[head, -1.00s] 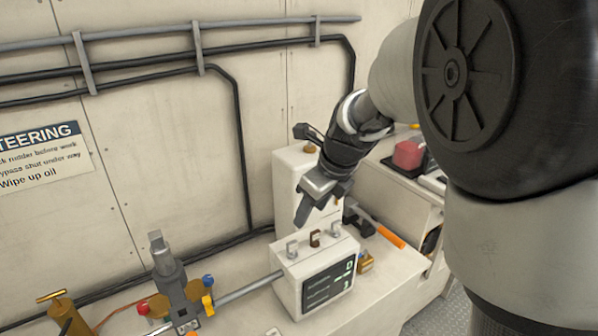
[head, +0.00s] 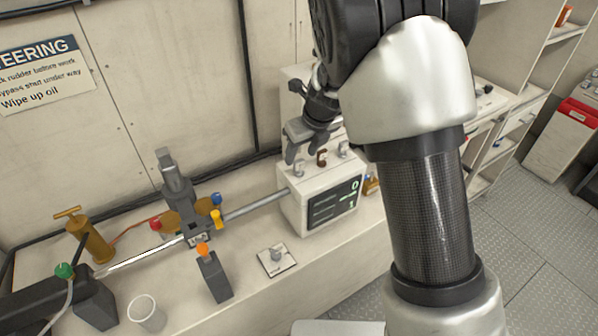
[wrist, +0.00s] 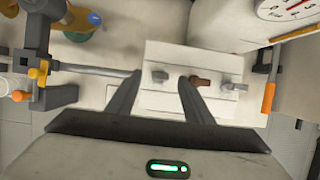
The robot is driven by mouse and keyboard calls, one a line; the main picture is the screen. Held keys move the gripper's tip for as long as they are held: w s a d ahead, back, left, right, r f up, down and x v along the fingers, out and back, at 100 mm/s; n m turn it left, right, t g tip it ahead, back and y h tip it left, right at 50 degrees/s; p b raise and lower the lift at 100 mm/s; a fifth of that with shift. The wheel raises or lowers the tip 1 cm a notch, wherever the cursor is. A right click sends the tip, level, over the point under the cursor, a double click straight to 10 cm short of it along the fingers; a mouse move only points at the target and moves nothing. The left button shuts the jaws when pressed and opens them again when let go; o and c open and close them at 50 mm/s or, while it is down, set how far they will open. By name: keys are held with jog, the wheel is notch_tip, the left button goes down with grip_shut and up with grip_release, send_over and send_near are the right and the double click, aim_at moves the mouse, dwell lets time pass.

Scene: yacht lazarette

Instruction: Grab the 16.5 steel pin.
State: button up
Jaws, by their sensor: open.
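A white box (head: 320,205) with a dark display on its front carries three small upright pieces on top. The left steel pin (head: 299,168) and the right steel pin (head: 343,149) are grey; the middle one (head: 322,157) is brown. No size mark is readable on them, so I cannot tell which is 16.5. My gripper (head: 301,148) is open and empty above the left part of the box top. In the wrist view, its fingers (wrist: 159,76) appear on either side of the left steel pin (wrist: 160,75); the remaining height gap is unclear.
A grey rod (head: 257,205) runs from the box to a clamp assembly (head: 190,215) at left. An orange-handled tool (wrist: 268,97) lies right of the box.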

aim_at(300, 161)
jog(key=x, duration=0.5)
jog(key=shift+s+d+f, duration=0.1)
jog(key=shift+d, duration=0.05)
jog(key=shift+c, duration=0.4)
grip_shut()
